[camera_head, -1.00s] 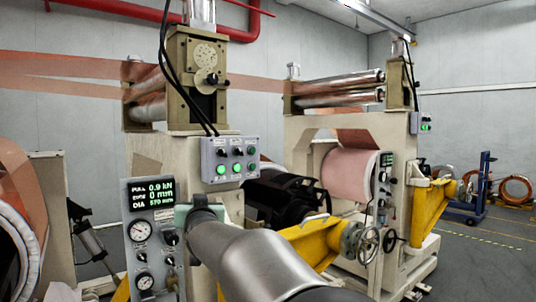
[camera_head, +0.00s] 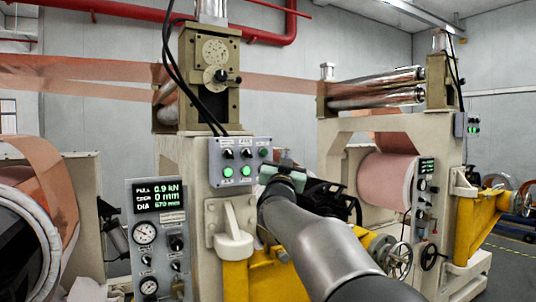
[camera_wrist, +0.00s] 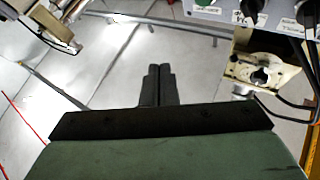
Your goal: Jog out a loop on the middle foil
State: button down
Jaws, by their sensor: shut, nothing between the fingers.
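The middle machine stand (camera_head: 180,195) carries a brown roller head (camera_head: 208,75). Copper foil (camera_head: 85,76) runs into it from the left and foil (camera_head: 283,84) leaves on its right. A grey control box (camera_head: 216,178) with knobs and lit green buttons hangs on the stand. My gripper (camera_wrist: 158,85) is shut and empty in the wrist view. In the head view its green body is at the box's lower right edge; the fingertips are hard to make out there. The box (camera_wrist: 210,12) also shows at the top right of the wrist view, apart from the fingers.
A foil coil (camera_head: 40,165) stands at the left edge. A second stand with rollers (camera_head: 375,90) and a pink-copper coil (camera_head: 387,175) is at right. Black cables (camera_head: 190,90) hang above the box.

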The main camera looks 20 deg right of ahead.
aim_at(264, 152)
jog(key=shift+w+a+p, duration=0.15)
jog(key=shift+w+p, duration=1)
jog(key=shift+w, duration=0.3)
jog(key=shift+w+a+p, duration=0.15)
jog(key=shift+w+p, duration=0.95)
jog(key=shift+w, duration=0.4)
jog(key=shift+w+a+p, duration=0.15)
jog(key=shift+w+p, duration=1)
jog(key=shift+w, duration=0.3)
jog(key=shift+w, duration=0.4)
